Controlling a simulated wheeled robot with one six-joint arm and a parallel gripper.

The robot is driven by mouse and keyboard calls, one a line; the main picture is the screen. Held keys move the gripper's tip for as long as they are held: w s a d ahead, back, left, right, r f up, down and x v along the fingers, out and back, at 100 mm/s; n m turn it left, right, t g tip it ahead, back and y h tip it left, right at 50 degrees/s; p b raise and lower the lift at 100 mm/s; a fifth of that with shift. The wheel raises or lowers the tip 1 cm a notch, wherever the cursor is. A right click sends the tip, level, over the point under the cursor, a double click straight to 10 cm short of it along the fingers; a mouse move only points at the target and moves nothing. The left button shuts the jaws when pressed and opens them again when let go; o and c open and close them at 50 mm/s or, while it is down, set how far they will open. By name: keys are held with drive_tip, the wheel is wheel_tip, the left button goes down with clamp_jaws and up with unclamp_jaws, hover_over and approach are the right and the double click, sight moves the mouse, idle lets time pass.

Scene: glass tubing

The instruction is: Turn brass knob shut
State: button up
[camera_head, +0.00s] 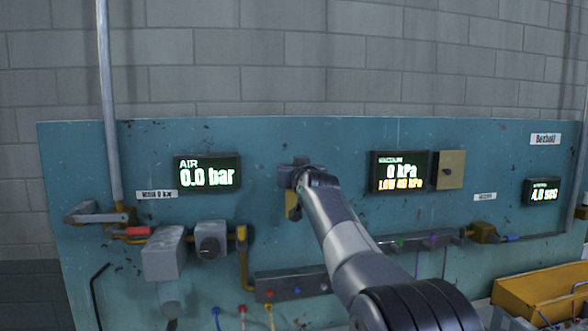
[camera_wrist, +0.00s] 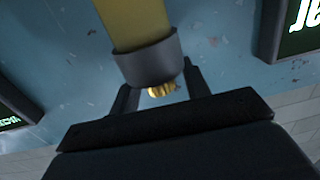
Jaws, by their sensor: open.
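A small ribbed brass knob (camera_wrist: 162,90) shows in the wrist view below a dark grey collar (camera_wrist: 148,62) on a yellow body (camera_wrist: 133,22). My gripper (camera_wrist: 158,80) is open, with one dark finger on each side of the collar and knob. I cannot tell whether either finger touches them. In the head view my gripper (camera_head: 293,178) is at the panel's middle, and part of the yellow body (camera_head: 293,207) shows beneath it. The knob is hidden there by my arm.
The teal panel (camera_head: 270,140) carries an air display (camera_head: 207,173) reading 0.0 bar on the left and a kPa display (camera_head: 400,171) on the right. Grey valve blocks (camera_head: 163,253), pipes and coloured tubes sit low on the panel. A yellow bin (camera_head: 530,292) stands at lower right.

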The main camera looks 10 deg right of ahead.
drive_tip(key=shift+c, duration=0.6)
drive_tip(key=c, duration=0.8)
drive_tip(key=shift+c, duration=0.2)
